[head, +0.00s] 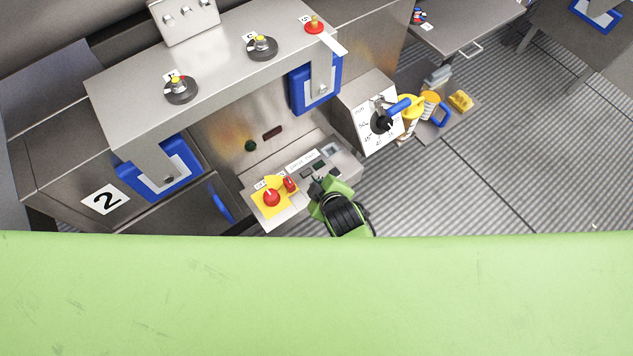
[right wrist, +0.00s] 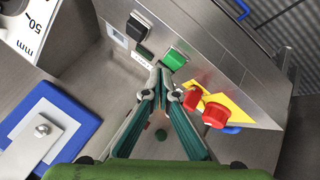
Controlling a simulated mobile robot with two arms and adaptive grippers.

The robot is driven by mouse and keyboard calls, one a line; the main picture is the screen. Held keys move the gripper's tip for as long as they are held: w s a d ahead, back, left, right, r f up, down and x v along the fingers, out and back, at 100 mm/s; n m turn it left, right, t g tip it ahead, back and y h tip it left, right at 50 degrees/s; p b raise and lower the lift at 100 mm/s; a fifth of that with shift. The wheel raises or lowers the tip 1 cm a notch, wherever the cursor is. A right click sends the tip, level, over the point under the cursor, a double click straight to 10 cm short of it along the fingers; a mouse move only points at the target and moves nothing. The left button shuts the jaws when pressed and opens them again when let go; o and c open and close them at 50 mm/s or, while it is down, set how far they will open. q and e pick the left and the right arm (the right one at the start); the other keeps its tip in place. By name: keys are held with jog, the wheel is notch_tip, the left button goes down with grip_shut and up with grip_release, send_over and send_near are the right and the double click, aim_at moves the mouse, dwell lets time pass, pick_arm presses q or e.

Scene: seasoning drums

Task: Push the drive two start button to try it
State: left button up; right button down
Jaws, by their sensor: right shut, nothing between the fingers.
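A control panel (head: 262,180) sits on the front of the machine. The labels are too small to read, so I cannot tell from text which is the drive two start button. My right gripper (head: 318,188) is over the right part of the panel. In the wrist view its fingers (right wrist: 160,70) are shut and empty, with tips just below and left of the green button; contact cannot be told. My left gripper is not in view.
A red mushroom knob (head: 271,198) on a yellow plate and a smaller red knob (head: 290,184) sit left of my right gripper.

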jog(key=shift+f, duration=0.2)
jog(key=shift+f, duration=0.5)
dwell(0.8)
jog(key=shift+r, duration=0.1)
jog(key=shift+r+p, duration=0.8)
jog(key=shift+p, duration=0.05)
jog(key=shift+r, duration=0.1)
notch_tip(320, 180, up, 5)
jog(key=p, duration=0.5)
jog(key=shift+d, duration=0.1)
dwell(0.5)
